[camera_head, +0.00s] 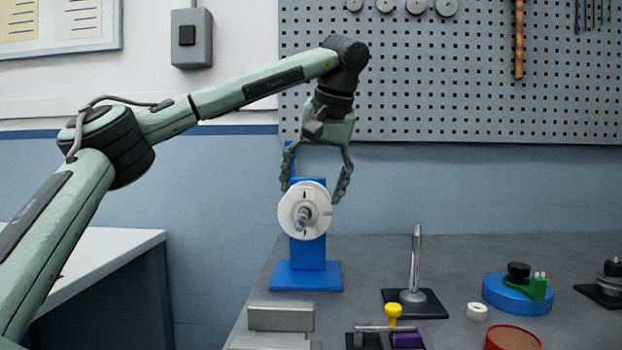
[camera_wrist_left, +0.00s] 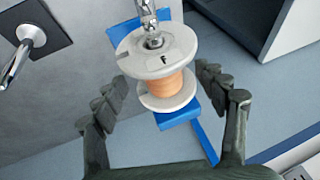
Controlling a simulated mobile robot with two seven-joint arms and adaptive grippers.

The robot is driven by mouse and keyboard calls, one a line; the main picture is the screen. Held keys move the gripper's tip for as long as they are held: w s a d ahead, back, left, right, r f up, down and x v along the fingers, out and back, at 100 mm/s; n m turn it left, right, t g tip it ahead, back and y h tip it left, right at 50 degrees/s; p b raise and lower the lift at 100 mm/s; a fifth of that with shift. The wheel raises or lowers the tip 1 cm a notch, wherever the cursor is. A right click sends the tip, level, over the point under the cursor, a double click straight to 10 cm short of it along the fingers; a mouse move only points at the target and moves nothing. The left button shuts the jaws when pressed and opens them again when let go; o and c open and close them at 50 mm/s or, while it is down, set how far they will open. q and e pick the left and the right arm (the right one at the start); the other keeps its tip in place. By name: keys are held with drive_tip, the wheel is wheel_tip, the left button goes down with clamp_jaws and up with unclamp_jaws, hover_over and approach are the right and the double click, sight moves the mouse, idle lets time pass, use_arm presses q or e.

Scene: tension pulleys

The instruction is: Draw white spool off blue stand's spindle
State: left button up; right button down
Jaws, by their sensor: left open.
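The white spool (camera_head: 289,213) sits on the spindle (camera_head: 303,218) of the blue stand (camera_head: 307,277), its round face toward the head camera. In the left wrist view the spool (camera_wrist_left: 142,65) shows two white flanges with orange winding (camera_wrist_left: 168,85) between them, and the metal spindle (camera_wrist_left: 148,18) sticks out through its hub. My left gripper (camera_head: 314,192) is open, pointing down, with one finger on each side of the spool. In the left wrist view the fingers (camera_wrist_left: 160,95) stand apart from the flanges, with nothing between them but the spool. My right gripper is not in view.
An upright metal post on a black base (camera_head: 415,300) stands right of the stand. Metal blocks (camera_head: 281,318), a yellow knob (camera_head: 393,311), a white ring (camera_head: 477,312) and a blue round fixture (camera_head: 517,296) are nearby. A pegboard (camera_head: 450,80) is behind.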

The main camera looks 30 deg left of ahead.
use_arm(q)
drive_tip(key=x, duration=0.6)
drive_tip(key=shift+a, duration=0.1)
clamp_jaws()
idle(0.4)
